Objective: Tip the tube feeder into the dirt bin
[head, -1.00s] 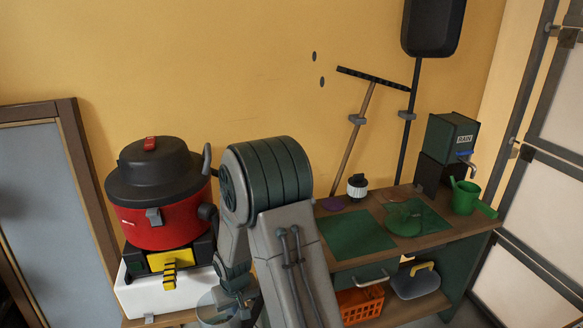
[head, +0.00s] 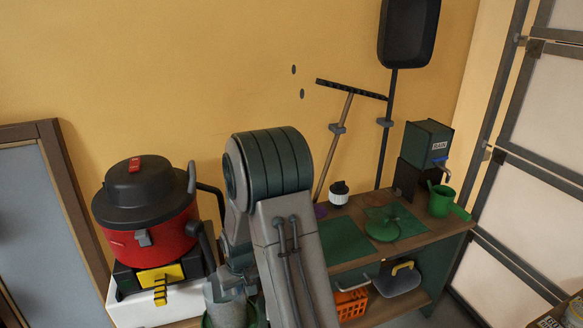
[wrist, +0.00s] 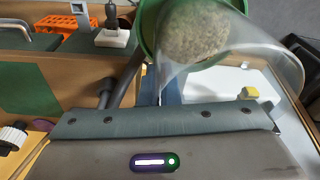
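The tube feeder (wrist: 195,35) is a clear tube with a green rim and brownish seed inside, tilted at the top of the wrist view. In the head view it shows as a greyish clear tube (head: 225,312) at the bottom edge, below and in front of the vacuum. My gripper (wrist: 167,88) appears shut on the feeder, though its fingertips are largely covered by the tube. In the head view my wrist (head: 236,280) is just above the tube. I cannot pick out the dirt bin with certainty; a red drum vacuum (head: 150,235) stands at left.
A workbench (head: 350,258) at right holds green mats, a green watering can (head: 440,201) and a white-and-black jar (head: 339,194). An orange crate (head: 351,303) sits on its lower shelf. A white box (head: 160,310) is under the vacuum. My arm hides the middle.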

